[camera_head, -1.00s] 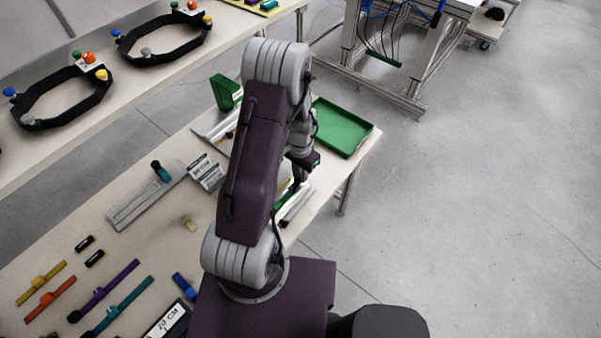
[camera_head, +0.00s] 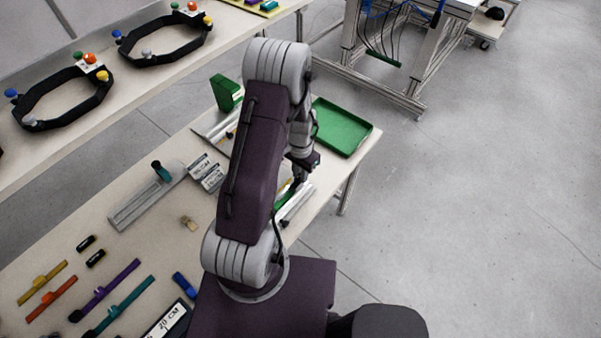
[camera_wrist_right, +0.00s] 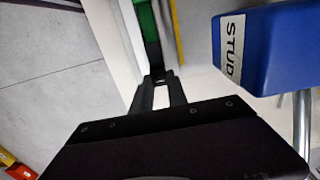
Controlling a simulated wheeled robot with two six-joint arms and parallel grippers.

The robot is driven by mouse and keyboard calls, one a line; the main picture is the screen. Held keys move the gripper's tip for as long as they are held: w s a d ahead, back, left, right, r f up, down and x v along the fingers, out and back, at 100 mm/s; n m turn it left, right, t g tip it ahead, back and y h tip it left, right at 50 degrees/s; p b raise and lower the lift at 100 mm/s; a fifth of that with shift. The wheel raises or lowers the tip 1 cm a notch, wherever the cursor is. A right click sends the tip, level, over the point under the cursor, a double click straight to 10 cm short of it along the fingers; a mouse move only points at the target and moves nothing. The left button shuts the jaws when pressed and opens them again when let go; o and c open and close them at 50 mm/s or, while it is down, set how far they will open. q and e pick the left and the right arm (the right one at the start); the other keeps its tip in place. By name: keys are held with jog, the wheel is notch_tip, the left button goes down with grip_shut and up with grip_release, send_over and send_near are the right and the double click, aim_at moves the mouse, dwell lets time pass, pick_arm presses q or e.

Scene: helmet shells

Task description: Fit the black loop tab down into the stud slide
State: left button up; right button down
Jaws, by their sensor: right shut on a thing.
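My right gripper (camera_head: 298,182) is low over the table's near right edge, beside a green strip (camera_head: 284,200) and a pale rail (camera_head: 297,206). In the right wrist view its fingers (camera_wrist_right: 160,78) are close together and shut on a small black piece, apparently the black loop tab (camera_wrist_right: 152,52). The dark piece lies against the green strip (camera_wrist_right: 146,18); whether it is seated cannot be told. A blue block labelled STUD (camera_wrist_right: 280,45) is to the right in the wrist view. My left gripper is not in view.
A green tray (camera_head: 343,128) lies at the table's far right corner. A grey rail fixture (camera_head: 145,202), white labels (camera_head: 206,172) and coloured straps (camera_head: 105,290) lie to the left. Black headbands (camera_head: 62,97) are on the back table. My right arm hides the middle.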

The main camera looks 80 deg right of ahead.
jog(key=shift+f+b, duration=0.75)
jog(key=shift+f, duration=0.25)
jog(key=c, duration=1.2)
grip_release()
jog(key=shift+c, duration=0.2)
jog(key=shift+r, duration=0.15)
notch_tip(320, 180, up, 9)
jog(key=shift+f, duration=0.1)
